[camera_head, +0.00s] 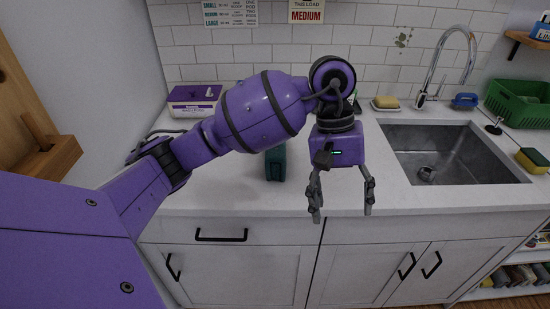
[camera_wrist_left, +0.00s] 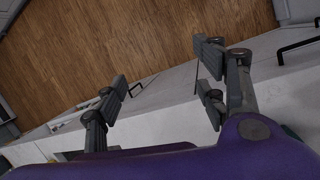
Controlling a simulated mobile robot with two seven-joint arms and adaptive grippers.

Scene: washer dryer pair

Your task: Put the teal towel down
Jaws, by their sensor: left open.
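My left gripper (camera_head: 342,207) is open and empty, pointing down at the counter's front edge. In the left wrist view its two fingers (camera_wrist_left: 166,75) are spread wide, with only cabinet fronts and floor between them. A dark teal thing (camera_head: 275,164) is on the counter, left of the gripper and partly below my arm. I cannot tell whether it is the towel or a container. No other teal cloth is clearly visible. My right gripper is not in view.
The white counter (camera_head: 225,190) has free room in front. A metal sink (camera_head: 440,150) with a tall faucet (camera_head: 443,65) is at the right, beside a green basket (camera_head: 520,103) and a sponge (camera_head: 532,160). A purple-and-white box (camera_head: 193,98) stands at the back left.

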